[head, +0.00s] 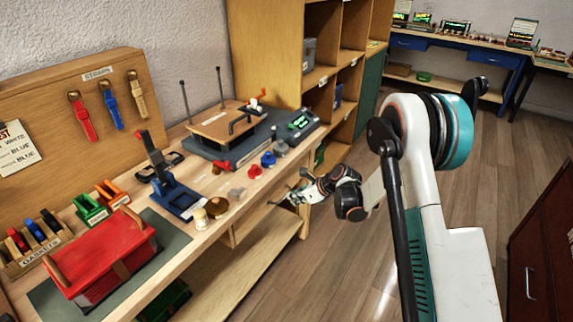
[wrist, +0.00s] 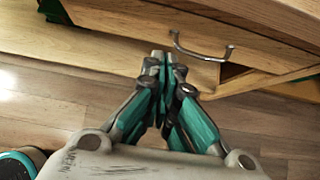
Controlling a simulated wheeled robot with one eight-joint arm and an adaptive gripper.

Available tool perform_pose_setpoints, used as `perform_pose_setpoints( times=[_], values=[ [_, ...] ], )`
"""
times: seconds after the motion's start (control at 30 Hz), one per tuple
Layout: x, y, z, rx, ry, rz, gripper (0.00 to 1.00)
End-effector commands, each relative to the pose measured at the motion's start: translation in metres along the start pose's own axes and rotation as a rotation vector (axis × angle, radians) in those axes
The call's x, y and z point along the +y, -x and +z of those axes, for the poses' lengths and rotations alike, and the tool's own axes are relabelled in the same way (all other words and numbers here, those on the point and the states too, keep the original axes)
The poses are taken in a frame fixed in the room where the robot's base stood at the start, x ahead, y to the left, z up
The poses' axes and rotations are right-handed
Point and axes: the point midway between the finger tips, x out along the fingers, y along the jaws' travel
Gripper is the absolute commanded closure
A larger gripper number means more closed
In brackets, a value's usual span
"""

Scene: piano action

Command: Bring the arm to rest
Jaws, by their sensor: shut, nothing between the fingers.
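My gripper (head: 292,199) is at the front edge of the workbench (head: 262,184) in the head view, at the end of my bent arm. In the wrist view my gripper (wrist: 166,58) is shut and its fingers meet with nothing between them. Its tips lie close to a metal drawer handle (wrist: 203,52) in the picture; I cannot tell whether they touch it. My arm reaches from the right of the head view toward the bench.
The bench carries a red box (head: 100,262), a blue press (head: 172,195), a grey fixture (head: 225,140) and small coloured parts. Watch straps (head: 110,105) hang on a board. Wooden shelves (head: 300,60) stand behind. The wooden floor (head: 325,262) is open; a dark red cabinet (head: 540,240) stands right.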

Motion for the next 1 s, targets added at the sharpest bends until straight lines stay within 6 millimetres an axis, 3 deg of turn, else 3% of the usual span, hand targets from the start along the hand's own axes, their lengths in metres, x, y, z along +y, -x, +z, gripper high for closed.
perform_pose_setpoints(
  times=[0.17,0.27,0.63,1.0],
  values=[
    [0.001,0.009,0.005,0.006,0.031,-0.006,1.00],
    [0.002,0.030,0.017,0.023,0.106,-0.020,1.00],
    [0.028,0.149,0.063,0.138,0.571,-0.081,1.00],
    [0.079,0.262,0.074,0.285,1.046,-0.096,1.00]
  ],
)
